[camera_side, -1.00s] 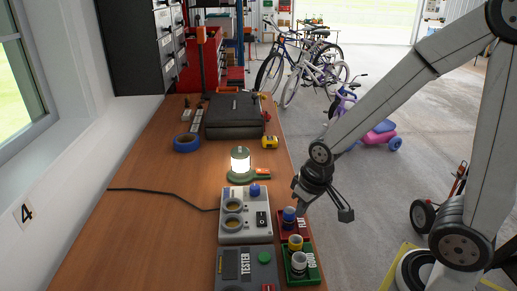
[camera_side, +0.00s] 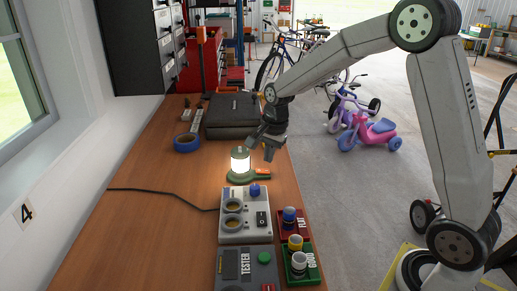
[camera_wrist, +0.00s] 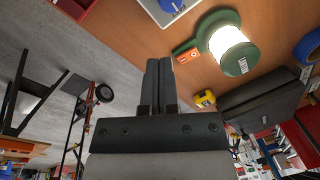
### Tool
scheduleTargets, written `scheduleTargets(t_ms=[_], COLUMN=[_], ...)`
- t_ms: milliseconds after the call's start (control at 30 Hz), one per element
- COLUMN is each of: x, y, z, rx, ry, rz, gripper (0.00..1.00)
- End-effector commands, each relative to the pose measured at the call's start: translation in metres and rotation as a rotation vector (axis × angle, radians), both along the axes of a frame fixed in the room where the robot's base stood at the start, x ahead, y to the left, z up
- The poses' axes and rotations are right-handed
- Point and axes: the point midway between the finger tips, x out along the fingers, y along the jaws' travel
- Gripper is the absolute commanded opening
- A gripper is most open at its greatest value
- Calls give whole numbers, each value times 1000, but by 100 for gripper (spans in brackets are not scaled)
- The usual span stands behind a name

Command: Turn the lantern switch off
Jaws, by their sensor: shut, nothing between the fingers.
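The lantern (camera_side: 241,161) stands upright on the workbench, with a green cap and base and a glowing white body. An orange switch part (camera_side: 262,172) sticks out from its base to the right. In the wrist view the lantern (camera_wrist: 231,47) is lit at the upper right, and its orange switch part (camera_wrist: 186,52) points toward my fingers. My gripper (camera_side: 260,151) is just right of the lantern and above the bench, pointing down. In the wrist view my gripper (camera_wrist: 157,62) has its fingers together, empty, and apart from the lantern.
A grey charger box (camera_side: 246,226) and tester (camera_side: 236,268) stand in front of the lantern, beside red (camera_side: 291,236) and green (camera_side: 312,274) trays of batteries. Blue tape (camera_side: 186,143) and a dark case (camera_side: 232,128) lie behind. A yellow tape measure (camera_wrist: 205,98) is close by.

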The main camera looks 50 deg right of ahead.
Motion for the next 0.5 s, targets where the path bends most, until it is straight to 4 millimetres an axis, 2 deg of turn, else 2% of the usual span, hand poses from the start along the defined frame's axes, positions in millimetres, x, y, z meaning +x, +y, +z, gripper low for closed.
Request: scheduleTargets(t_ms=[200,500], x=[30,63], y=[-24,-57], z=[8,18], rx=[51,116], ry=[24,61], rz=[-277,-653], gripper=[0,0])
